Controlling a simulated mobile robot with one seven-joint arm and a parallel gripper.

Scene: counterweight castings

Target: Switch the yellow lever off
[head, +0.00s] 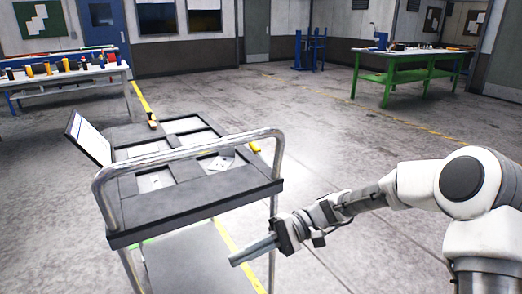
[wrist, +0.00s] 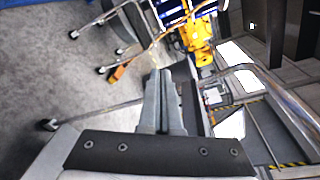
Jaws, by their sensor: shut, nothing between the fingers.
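I cannot pick out a yellow lever for certain in either view. In the head view a small orange-yellow piece (head: 152,122) stands at the far edge of the grey cart (head: 190,206), and a small yellow bit (head: 254,147) shows at its right edge. My gripper (head: 236,260) is to the right of the cart's near end, below its handle, with its fingers together and empty. In the wrist view my gripper (wrist: 161,76) points toward a cluttered area with a yellow machine-like part (wrist: 198,42); an orange piece (wrist: 120,73) lies left of the fingertips.
The cart has a metal handle (head: 190,149), a compartmented top and a tilted panel (head: 88,138). A white table (head: 70,78) with several coloured items stands back left, a green workbench (head: 415,60) back right. The floor between them is mostly clear.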

